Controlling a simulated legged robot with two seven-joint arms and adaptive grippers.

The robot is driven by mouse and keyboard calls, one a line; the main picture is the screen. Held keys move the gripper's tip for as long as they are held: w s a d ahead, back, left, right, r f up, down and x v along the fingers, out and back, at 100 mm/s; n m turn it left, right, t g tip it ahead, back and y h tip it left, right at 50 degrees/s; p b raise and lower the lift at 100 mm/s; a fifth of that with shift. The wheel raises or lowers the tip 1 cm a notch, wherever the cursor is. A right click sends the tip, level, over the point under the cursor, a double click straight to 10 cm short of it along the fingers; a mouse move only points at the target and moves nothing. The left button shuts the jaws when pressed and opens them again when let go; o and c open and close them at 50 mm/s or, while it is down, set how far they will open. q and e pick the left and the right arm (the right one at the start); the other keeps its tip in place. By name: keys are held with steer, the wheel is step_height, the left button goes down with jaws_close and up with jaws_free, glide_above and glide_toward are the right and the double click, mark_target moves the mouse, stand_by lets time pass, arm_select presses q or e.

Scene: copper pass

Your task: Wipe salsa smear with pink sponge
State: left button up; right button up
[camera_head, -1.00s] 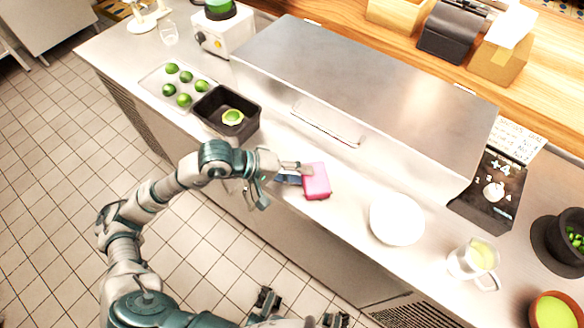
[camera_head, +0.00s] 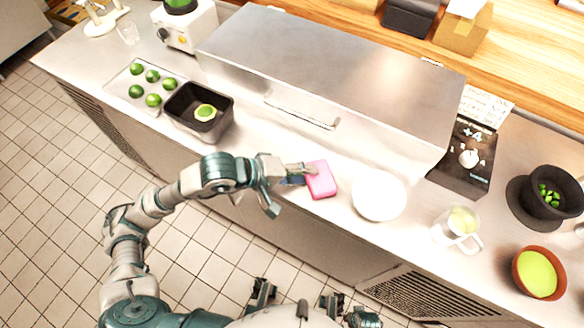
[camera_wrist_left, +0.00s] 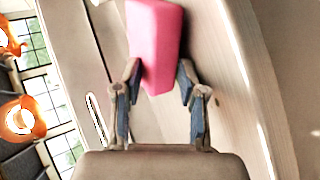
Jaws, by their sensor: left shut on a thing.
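My left gripper (camera_head: 294,174) is shut on the pink sponge (camera_head: 322,180) and holds it over the front strip of the steel counter (camera_head: 262,158). In the left wrist view the sponge (camera_wrist_left: 155,45) sticks out beyond the two fingers of the left gripper (camera_wrist_left: 158,82). Whether the sponge touches the counter I cannot tell. No salsa smear shows clearly in the head view. A small faint brownish mark (camera_wrist_left: 218,101) shows on the counter beside the right finger in the wrist view; I cannot tell what it is.
A white plate (camera_head: 379,197) lies just right of the sponge, with a glass jug (camera_head: 457,229) and a bowl of green sauce (camera_head: 538,273) further right. A black bin (camera_head: 216,128) and a tray of limes (camera_head: 121,95) stand left. A steel lidded unit (camera_head: 330,70) rises behind.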

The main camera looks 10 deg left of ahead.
arm_select(q)
steer(key=shift+s+d+f, duration=0.15)
steer(key=shift+d, duration=0.25)
steer(key=shift+r+p, duration=1.6)
steer(key=shift+r, duration=1.55)
arm_select(e)
steer(key=r, duration=0.1)
steer(key=w+r, duration=0.1)
steer(key=r, duration=0.1)
steer(key=shift+w+r, duration=0.3)
arm_select(q)
step_height(320, 180, up, 3)
steer(key=shift+p, duration=0.45)
arm_select(e)
steer(key=shift+w+r+t, duration=0.2)
steer(key=shift+r+t, duration=0.1)
steer(key=shift+r, duration=0.3)
